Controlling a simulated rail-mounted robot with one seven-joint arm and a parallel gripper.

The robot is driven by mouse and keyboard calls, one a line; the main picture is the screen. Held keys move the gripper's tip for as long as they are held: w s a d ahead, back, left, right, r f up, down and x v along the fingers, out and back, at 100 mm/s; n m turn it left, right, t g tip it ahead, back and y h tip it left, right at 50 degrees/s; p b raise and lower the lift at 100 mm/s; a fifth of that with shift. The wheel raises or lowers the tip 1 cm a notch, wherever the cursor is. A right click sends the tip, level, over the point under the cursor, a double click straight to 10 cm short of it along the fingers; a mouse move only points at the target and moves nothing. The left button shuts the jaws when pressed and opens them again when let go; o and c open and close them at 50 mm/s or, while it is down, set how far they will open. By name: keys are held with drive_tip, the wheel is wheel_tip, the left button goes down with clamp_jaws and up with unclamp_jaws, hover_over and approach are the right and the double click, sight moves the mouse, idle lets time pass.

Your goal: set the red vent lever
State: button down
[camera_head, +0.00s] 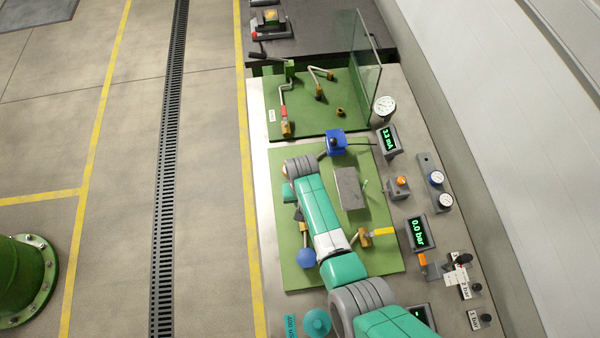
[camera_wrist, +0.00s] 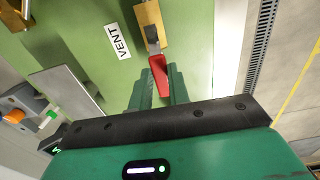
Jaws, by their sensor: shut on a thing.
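The red vent lever (camera_wrist: 158,75) shows in the wrist view, joined by a grey stem to a brass valve body (camera_wrist: 151,22). It points from the body toward my gripper, roughly in line with the body. A white VENT label (camera_wrist: 117,41) lies beside it on the green plate. My gripper (camera_wrist: 162,88) is shut on the lever, with one finger on each side of its red handle. In the head view my arm covers the gripper and this lever.
A grey block (camera_head: 350,188) stands on the lower green plate (camera_head: 388,270), with a blue box (camera_head: 336,142) and a yellow-handled valve (camera_head: 378,233) nearby. A glass panel (camera_head: 367,70) stands upright by the upper plate. Gauges and displays line the right side.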

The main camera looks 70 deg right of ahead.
drive_tip(key=shift+r, duration=0.1)
drive_tip(key=c, duration=1.3)
unclamp_jaws()
wheel_tip(320, 180, up, 8)
drive_tip(key=shift+f+p, duration=0.1)
drive_tip(key=shift+p, duration=0.25)
